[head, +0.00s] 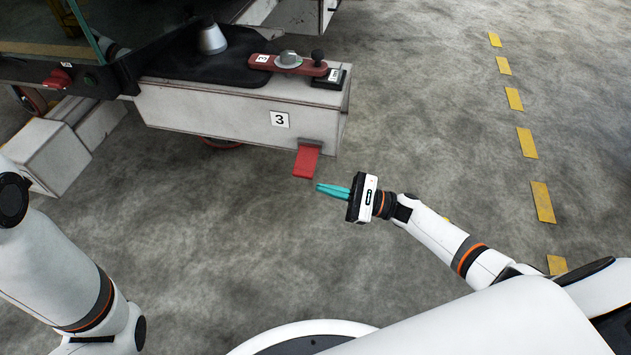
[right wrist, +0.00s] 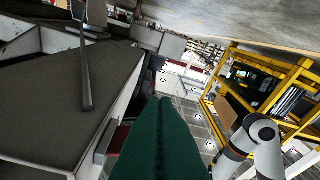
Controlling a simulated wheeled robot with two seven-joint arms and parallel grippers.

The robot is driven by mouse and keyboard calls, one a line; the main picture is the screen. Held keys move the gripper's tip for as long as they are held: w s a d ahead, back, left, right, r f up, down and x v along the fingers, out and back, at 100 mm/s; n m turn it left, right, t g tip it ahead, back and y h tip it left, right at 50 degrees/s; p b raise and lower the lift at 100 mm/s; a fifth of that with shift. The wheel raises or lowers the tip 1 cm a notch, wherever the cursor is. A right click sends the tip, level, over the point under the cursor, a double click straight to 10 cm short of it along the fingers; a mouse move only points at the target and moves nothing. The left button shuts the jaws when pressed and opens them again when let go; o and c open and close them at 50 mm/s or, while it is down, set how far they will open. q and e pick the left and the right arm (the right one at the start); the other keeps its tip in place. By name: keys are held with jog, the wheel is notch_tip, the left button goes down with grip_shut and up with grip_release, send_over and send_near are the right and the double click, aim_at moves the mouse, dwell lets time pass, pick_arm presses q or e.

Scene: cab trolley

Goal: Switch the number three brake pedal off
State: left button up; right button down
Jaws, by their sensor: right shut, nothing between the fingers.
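The number three brake pedal (head: 306,161) is a red plate sticking out and sloping down from the side of a pale box (head: 230,117) marked 3. My right gripper (head: 318,188) has teal fingers closed together, with nothing between them. Its tips are just below and right of the pedal's lower end in the head view; a small gap shows there. In the right wrist view the dark green fingers (right wrist: 160,140) fill the bottom middle, and a red patch, likely the pedal (right wrist: 117,137), shows just left of them. My left gripper is out of the head view.
A red lever (head: 288,64) with a knob and a grey cone (head: 212,40) sit on top of the box. Another red pedal (head: 57,78) is at the far left. The concrete floor right of the box is clear, with yellow dashes (head: 527,143).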

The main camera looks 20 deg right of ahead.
aim_at(306, 163)
jog(key=shift+w+a+r+b, duration=0.15)
jog(key=shift+a+r, duration=0.35)
jog(key=shift+r, duration=0.25)
jog(key=shift+a+r+b, duration=0.1)
jog(key=shift+a+r, duration=0.45)
jog(key=shift+r, duration=0.2)
jog(key=shift+w+a+r+b, duration=0.15)
jog(key=shift+a+r, duration=0.35)
jog(key=shift+r, duration=0.25)
jog(key=shift+s, duration=0.15)
jog(key=shift+s+a+r+m+p, duration=0.1)
jog(key=shift+r+m+p, duration=0.15)
jog(key=shift+m+p, duration=0.25)
